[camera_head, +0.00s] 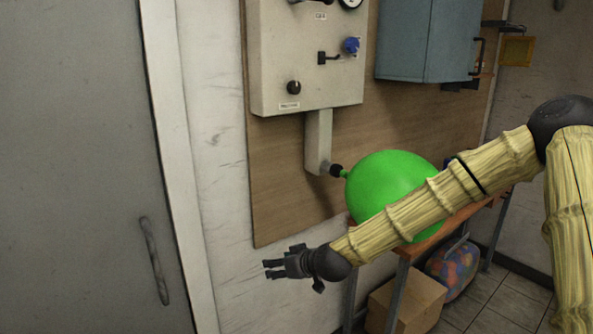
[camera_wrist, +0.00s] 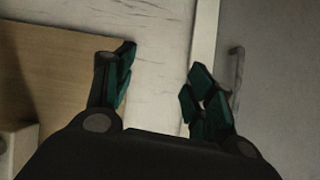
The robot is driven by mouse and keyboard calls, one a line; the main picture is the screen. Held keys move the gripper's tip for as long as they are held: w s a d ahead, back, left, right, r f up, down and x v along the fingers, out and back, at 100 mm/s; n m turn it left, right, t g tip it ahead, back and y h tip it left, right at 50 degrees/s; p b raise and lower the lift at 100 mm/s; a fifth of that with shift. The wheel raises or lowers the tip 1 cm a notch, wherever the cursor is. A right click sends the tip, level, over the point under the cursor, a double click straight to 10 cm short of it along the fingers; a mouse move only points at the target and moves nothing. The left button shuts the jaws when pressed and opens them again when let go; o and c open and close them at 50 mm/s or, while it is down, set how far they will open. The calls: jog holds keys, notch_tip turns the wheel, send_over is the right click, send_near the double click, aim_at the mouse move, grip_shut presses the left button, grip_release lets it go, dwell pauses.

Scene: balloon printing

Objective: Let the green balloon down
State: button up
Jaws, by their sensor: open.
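The green balloon (camera_head: 385,180) is inflated and sits with its neck on the black nozzle (camera_head: 337,170) below the wall-mounted control box (camera_head: 300,60). The box carries a blue knob (camera_head: 351,46), a black knob (camera_head: 293,87) and part of a gauge (camera_head: 350,3). My arm passes in front of the balloon and hides part of it. My gripper (camera_head: 268,269) is open and empty, below and left of the balloon, in front of the wall. The wrist view shows its two fingers (camera_wrist: 160,88) apart with nothing between them. The balloon is not visible there.
A blue cabinet (camera_head: 425,40) hangs at upper right. A grey door (camera_head: 80,170) with a handle (camera_head: 154,262) is at left.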

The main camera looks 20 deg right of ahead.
jog(key=w+d+r+t+p, duration=0.2)
jog(key=w+d+r, duration=0.1)
jog(key=r, duration=0.9)
jog(key=w+d+r+t+p, duration=0.15)
jog(key=w+r, duration=0.25)
jog(key=r, duration=0.8)
jog(key=n+t+p, duration=0.2)
jog(key=t+p, duration=0.1)
jog(key=t, duration=0.1)
send_near(297, 87)
jog(key=shift+g+y, duration=0.25)
jog(key=shift+y, duration=0.15)
jog(key=shift+p+x, duration=1.85)
jog(key=shift+x, duration=3)
jog(key=shift+d+r, duration=0.1)
jog(key=shift+d, duration=0.05)
